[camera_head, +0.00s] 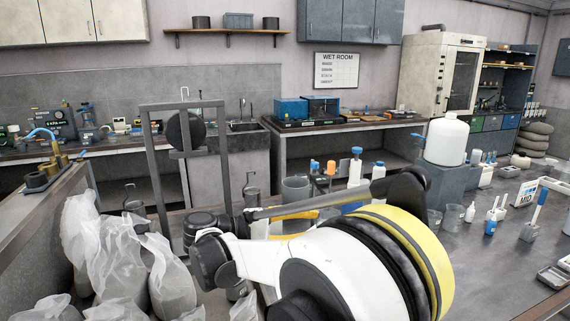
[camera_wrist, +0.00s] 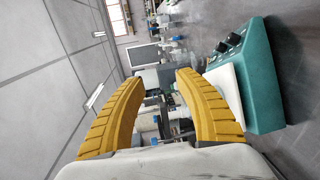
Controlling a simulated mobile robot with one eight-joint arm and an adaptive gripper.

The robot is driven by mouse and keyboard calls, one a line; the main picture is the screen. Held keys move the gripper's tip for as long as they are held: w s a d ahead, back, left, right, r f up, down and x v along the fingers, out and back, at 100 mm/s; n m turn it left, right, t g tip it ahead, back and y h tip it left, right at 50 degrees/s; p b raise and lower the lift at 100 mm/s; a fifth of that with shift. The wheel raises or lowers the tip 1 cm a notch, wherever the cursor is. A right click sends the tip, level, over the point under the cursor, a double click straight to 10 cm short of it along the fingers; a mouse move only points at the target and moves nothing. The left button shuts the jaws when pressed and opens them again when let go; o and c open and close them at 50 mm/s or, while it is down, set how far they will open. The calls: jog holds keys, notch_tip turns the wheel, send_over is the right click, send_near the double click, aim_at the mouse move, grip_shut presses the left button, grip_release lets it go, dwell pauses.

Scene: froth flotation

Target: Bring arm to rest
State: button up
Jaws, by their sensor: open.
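My gripper (camera_wrist: 158,98) shows in the wrist view with its two yellow ribbed fingers spread apart. Nothing sits between the fingers; the bench and room lie beyond them. The wrist view is turned on its side, with the ceiling panels at the left. In the head view my white, black and yellow arm fills the lower middle and reaches over the bench area. My gripper's fingers cannot be made out clearly in the head view.
A teal box with knobs (camera_wrist: 245,80) stands close to the right finger in the wrist view. In the head view, a white jug (camera_head: 446,141), bottles (camera_head: 355,168) and a grey metal frame (camera_head: 147,170) stand around my arm. Clear bags (camera_head: 118,255) lie at the lower left.

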jog(key=s+d+f+g+y, duration=0.1)
jog(key=s+d+f+y, duration=0.1)
jog(key=s+d+y, duration=0.85)
jog(key=s+d+f+m+t+y, duration=0.1)
jog(key=s+f+m+y, duration=0.1)
jog(key=s, duration=0.6)
jog(key=s+d+f+m+t+y, duration=0.1)
jog(key=s+f+m+y, duration=0.1)
jog(key=s+f, duration=0.3)
jog(key=s+y, duration=0.1)
jog(key=s, duration=0.2)
jog(key=shift+d+f+t, duration=0.15)
jog(key=shift+d+t, duration=0.15)
jog(key=shift+t, duration=0.1)
